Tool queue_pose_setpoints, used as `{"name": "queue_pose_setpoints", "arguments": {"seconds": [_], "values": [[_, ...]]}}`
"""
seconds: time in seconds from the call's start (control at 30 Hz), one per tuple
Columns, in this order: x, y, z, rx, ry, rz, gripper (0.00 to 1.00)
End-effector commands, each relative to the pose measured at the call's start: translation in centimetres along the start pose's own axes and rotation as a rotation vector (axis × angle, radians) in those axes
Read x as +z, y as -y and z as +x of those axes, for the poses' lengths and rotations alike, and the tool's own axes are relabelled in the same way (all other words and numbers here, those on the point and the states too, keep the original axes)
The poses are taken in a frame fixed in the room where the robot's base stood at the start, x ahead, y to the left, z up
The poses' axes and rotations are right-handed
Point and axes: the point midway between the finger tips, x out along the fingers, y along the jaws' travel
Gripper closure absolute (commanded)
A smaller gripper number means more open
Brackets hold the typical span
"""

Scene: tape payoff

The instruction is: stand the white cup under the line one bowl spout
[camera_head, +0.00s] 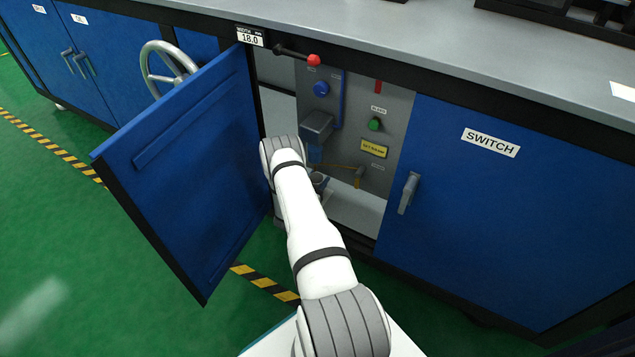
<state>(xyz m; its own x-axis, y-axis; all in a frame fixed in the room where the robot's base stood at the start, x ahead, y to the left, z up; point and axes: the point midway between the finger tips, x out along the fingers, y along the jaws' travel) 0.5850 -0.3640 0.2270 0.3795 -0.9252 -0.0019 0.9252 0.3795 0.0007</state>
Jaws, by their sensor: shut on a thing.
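My white arm reaches into the open cabinet bay, and its forearm hides much of the lower left of the bay. A small dark grey part (318,181) shows just right of the forearm and may belong to my wrist or gripper. I cannot make out the fingertips. The white cup cannot be made out in this view. A grey box-shaped fitting (317,125) with a blue part below it sticks out from the back panel above that spot. A thin orange-brown pipe (346,166) bends down to its right. I cannot tell which fitting is the line one bowl spout.
The blue door (195,165) stands swung open at left, close to my arm. A closed blue door marked SWITCH (490,205) is at right. A red-knobbed lever (313,60) juts out above the bay. The pale bay floor (355,214) looks clear at right.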

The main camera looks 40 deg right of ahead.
Motion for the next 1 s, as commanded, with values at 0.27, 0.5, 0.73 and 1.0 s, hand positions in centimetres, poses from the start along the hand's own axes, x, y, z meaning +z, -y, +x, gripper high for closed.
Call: {"name": "queue_pose_setpoints", "arguments": {"seconds": [0.27, 0.5, 0.73, 1.0], "values": [[-0.1, -0.1, 0.0, 0.001, 0.001, 0.001, 0.79], [-0.8, -0.1, 0.0, 0.001, 0.001, 0.001, 0.79], [-1.0, -0.1, -0.1, 0.001, 0.0, 0.001, 0.52], [-1.0, -0.1, -0.1, 0.002, 0.0, 0.001, 0.31]]}}
